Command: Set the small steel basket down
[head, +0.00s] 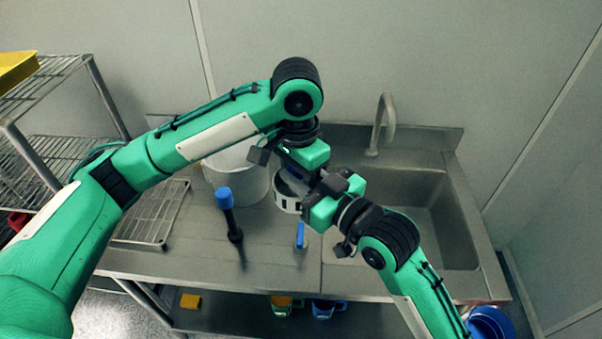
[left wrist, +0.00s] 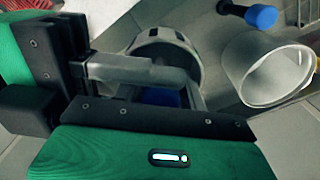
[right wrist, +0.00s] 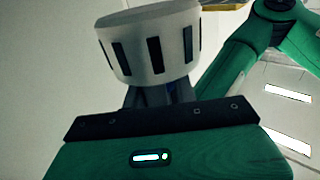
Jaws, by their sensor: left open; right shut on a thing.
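The small steel basket (head: 287,199), a pale round cup with dark slots in its wall, is held above the counter (head: 270,262). My right gripper (head: 303,188) is shut on it. In the right wrist view the basket (right wrist: 150,48) stands out beyond the gripper's edge, and the grip itself is mostly hidden. My left gripper (head: 290,170) is open, close above and beside the basket. The left wrist view shows the basket (left wrist: 172,48) just past a left finger; I cannot tell whether they touch.
A white bucket (head: 238,172) stands behind, left of the basket. A blue-headed black tool (head: 228,208) and a small blue-topped item (head: 300,236) stand on the counter. A wire rack (head: 150,218) lies left; the sink (head: 435,225) is right. The front counter is mostly clear.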

